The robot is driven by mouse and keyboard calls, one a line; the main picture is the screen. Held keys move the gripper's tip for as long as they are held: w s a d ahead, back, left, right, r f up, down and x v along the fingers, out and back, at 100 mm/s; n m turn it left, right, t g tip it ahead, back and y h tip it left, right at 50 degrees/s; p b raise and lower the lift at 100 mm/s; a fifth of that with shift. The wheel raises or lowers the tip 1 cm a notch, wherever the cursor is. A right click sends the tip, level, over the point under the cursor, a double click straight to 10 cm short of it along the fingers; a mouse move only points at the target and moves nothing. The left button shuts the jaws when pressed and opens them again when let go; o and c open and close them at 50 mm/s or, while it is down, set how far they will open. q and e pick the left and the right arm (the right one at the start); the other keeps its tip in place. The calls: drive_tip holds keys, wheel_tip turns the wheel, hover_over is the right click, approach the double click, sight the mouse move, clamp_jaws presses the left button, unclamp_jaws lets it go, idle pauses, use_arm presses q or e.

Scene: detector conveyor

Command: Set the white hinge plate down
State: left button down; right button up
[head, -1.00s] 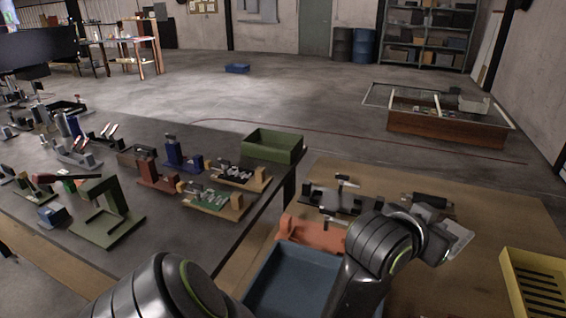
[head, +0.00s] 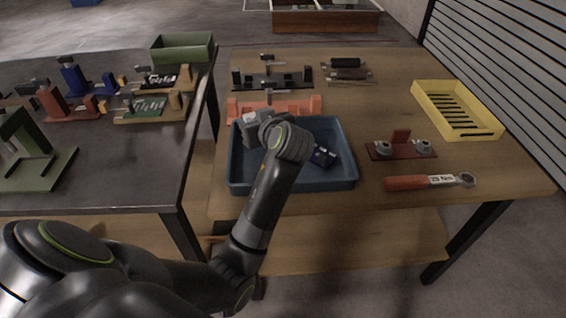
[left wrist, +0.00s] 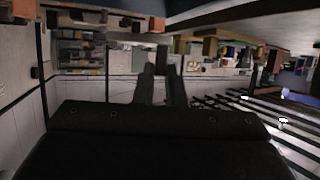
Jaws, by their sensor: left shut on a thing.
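My left gripper (head: 258,128) is above the left part of the blue tray (head: 290,185), near its back edge. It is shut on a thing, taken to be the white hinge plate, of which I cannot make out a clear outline. In the left wrist view the two dark fingers (left wrist: 162,88) stand close together, and no plate shows distinctly between them. A small dark blue part (head: 322,156) lies in the tray, to the right of the gripper. My right gripper is not in view.
Behind the tray are an orange fixture (head: 300,106) and a black fixture (head: 285,79). To the right are a dark red fixture (head: 401,147), a red-handled wrench (head: 420,182) and a yellow slotted bin (head: 455,112). The dark conveyor table (head: 110,165) stands left.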

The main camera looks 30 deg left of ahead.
use_arm(q)
drive_tip(key=f, duration=0.4)
drive_tip(key=shift+s+a+f, duration=0.1)
drive_tip(key=shift+s+f, duration=0.15)
drive_tip(key=shift+f, duration=0.15)
drive_tip(key=shift+w+f, duration=0.1)
drive_tip(key=shift+f, duration=0.5)
wheel_tip(320, 180, down, 4)
drive_tip(key=shift+r, duration=0.2)
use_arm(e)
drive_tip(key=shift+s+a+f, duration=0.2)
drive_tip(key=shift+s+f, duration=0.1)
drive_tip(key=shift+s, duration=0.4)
use_arm(q)
drive_tip(key=c, duration=1.5)
unclamp_jaws()
drive_tip(key=shift+r, duration=0.1)
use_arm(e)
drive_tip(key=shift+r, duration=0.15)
